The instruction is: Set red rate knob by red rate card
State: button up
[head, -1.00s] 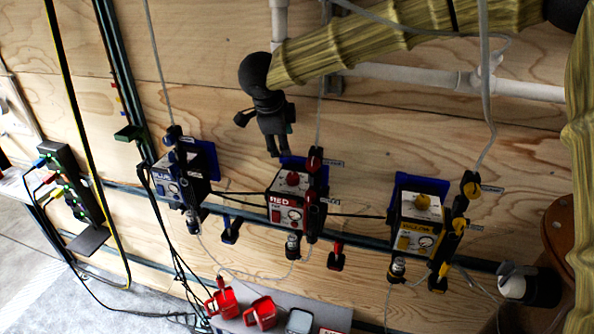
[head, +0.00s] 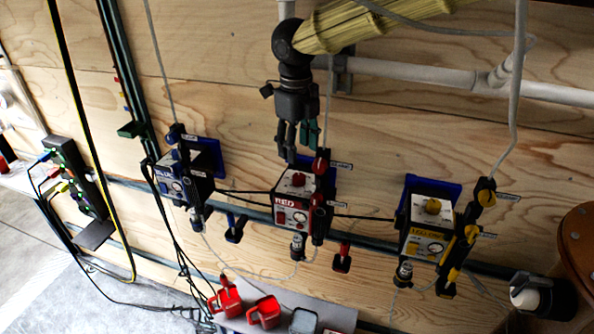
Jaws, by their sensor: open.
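The red unit (head: 293,203) is a white-faced box marked RED, mounted on the plywood wall in the middle of the head view. Its red rate knob (head: 298,179) sits on the sloping top; its setting is too small to read. My gripper (head: 298,153) is open, fingers pointing down, just above the knob and partly in front of the box's back. I cannot tell whether a fingertip touches the box. A small pale label (head: 341,165) is at the box's right; I cannot tell whether it is the red rate card.
A blue unit (head: 172,187) stands to the left and a yellow unit (head: 425,243) to the right. Cables and thin tubes hang around all of them. A pale pipe (head: 420,72) crosses the wall at upper right.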

aim_at(299, 176)
notch_tip(299, 176, down, 8)
jog(key=shift+w+d+f+p, duration=0.15)
jog(key=shift+f+p, duration=0.1)
jog(key=shift+p, duration=0.85)
jog(key=c, duration=1)
